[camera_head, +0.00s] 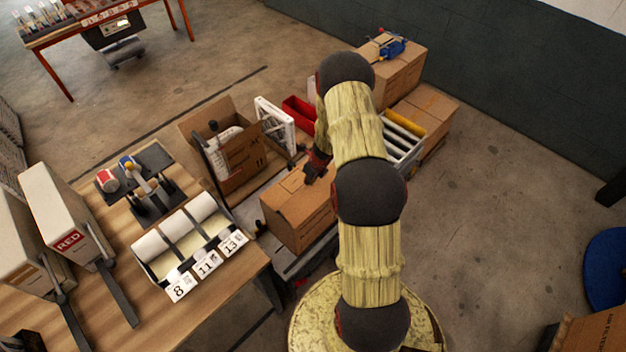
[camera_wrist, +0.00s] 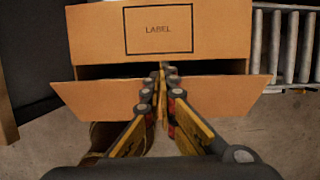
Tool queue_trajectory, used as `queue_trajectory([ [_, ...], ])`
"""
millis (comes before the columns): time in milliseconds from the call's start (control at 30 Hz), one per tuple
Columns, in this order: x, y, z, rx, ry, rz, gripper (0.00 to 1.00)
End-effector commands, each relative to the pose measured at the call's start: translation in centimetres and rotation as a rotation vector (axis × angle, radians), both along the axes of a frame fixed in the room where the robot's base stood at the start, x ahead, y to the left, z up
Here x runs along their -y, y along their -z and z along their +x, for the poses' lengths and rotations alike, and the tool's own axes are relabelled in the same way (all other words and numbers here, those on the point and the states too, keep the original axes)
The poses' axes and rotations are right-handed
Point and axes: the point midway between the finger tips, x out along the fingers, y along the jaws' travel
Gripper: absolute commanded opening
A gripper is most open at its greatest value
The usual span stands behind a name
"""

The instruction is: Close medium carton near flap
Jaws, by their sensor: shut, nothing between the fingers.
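The brown medium carton (camera_head: 297,215) stands on a dark low surface in the middle of the head view. In the wrist view its labelled panel (camera_wrist: 105,30) is at the top, with a dark gap below it. The near flap (camera_wrist: 90,97) juts out below that gap toward my wrist, tilted away from the labelled panel. My gripper (camera_wrist: 162,72) is shut and empty, its fingers lying across the middle of the flap with the tips at the gap. I cannot tell whether they touch the flap. In the head view my gripper (camera_head: 318,168) is above the carton, partly hidden by my arm.
An open carton (camera_head: 243,160) stands behind and left of the medium carton. A white rack (camera_head: 276,124) and a red bin (camera_head: 300,112) are behind. Rollers (camera_head: 400,135) and stacked cartons (camera_head: 425,105) are to the right. A wooden table (camera_head: 215,310) is at left. Floor at right is mostly clear.

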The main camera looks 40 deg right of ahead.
Motion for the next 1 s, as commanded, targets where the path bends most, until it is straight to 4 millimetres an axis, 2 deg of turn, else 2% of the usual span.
queue_trajectory([
  [300, -0.2, 2.6, 2.2, 0.0, -0.001, 0.0, 0.0],
  [533, -0.2, 4.1, 3.0, 0.0, -0.001, 0.0, 0.0],
  [1000, -0.2, 5.1, 3.5, 0.001, 0.0, -0.001, 0.0],
])
